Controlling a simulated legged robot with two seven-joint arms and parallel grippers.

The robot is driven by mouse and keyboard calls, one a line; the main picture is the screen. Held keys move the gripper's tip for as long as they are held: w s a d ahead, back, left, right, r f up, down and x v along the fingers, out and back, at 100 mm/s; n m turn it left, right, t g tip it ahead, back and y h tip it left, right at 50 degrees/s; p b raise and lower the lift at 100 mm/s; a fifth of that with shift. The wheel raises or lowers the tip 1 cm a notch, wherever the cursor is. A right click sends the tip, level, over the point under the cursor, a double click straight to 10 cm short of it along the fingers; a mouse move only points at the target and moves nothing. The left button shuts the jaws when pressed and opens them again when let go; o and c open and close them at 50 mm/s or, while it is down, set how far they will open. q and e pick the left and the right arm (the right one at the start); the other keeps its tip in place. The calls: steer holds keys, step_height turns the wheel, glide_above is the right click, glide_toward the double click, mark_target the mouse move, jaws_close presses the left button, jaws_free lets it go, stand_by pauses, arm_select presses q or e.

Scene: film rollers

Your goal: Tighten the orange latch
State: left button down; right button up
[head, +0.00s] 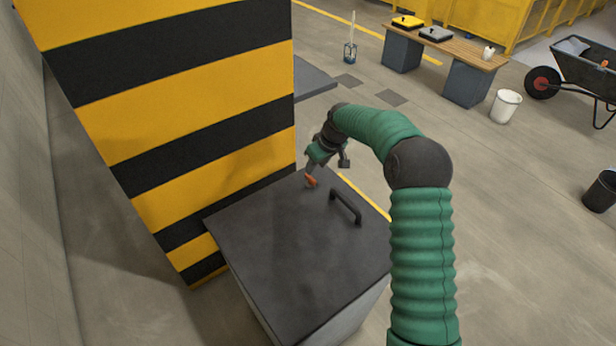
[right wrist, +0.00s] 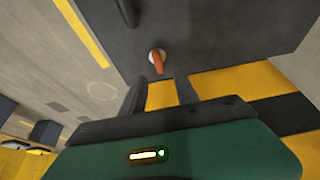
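The orange latch (head: 310,181) is a small lever near the far edge of the dark grey lid (head: 285,265) in the head view. In the right wrist view the latch (right wrist: 157,61) sits on a pale round base on the lid. My right gripper (head: 309,172) is beside the latch at the lid's far edge. In the right wrist view its two fingers (right wrist: 163,78) are apart, and the latch lies just beyond the gap between their tips. I cannot tell whether a finger touches it. My left gripper is not in view.
A black handle (head: 346,206) stands on the lid to the right of the latch. A yellow and black striped pillar (head: 190,110) rises close behind the lid on the left. A bench (head: 450,47), a white bucket (head: 504,105) and a wheelbarrow (head: 585,75) stand farther off.

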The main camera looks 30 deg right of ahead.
mark_target(311, 177)
steer(key=x, duration=0.7)
steer(key=shift+d+f, duration=0.25)
steer(key=shift+d, duration=0.05)
steer(key=shift+w+a+f, duration=0.15)
steer(key=shift+w+f, duration=0.1)
steer(key=shift+a, duration=0.1)
jaws_close()
